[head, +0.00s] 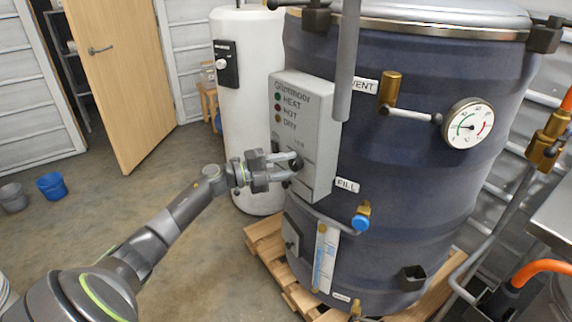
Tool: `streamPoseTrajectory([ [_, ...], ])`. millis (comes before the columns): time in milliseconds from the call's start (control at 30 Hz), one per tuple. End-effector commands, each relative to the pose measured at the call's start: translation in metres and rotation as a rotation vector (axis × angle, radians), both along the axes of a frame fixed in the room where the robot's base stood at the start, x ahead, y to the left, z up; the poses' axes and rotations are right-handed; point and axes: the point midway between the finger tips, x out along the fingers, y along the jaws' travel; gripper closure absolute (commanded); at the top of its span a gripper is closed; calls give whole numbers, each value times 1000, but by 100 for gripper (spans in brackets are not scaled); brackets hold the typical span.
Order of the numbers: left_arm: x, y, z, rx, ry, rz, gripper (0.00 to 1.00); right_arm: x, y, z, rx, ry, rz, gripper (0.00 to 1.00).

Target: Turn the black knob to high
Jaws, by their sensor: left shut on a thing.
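A grey control box (318,108) with HEAT, HOT and DRY indicator lamps is fixed to the side of the large dark blue drum (420,120). The black knob (297,162) is on the lower part of the box's front. My left gripper (291,165) reaches in from the left and its fingers are shut around the knob. The fingers partly hide the knob, and the scale by it is too small to read, so its setting cannot be told. My right gripper is not in view.
A pressure-style dial gauge (468,124), a brass vent valve (390,90) and a blue-tipped fill valve (361,218) stick out from the drum. A white tank (252,110) stands behind. The drum sits on a wooden pallet (264,240). The floor at left is open, with two buckets.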

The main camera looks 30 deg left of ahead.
Motion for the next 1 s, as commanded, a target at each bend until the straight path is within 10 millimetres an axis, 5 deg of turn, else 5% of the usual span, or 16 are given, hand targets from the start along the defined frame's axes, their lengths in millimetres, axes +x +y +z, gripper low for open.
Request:
streamPoseTrajectory([
  [500, -1, -1, 6, 407, -119, -2, 85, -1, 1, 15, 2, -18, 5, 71],
  [1000, -1, -1, 5, 547, -159, -1, 85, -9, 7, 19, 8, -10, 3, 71],
])
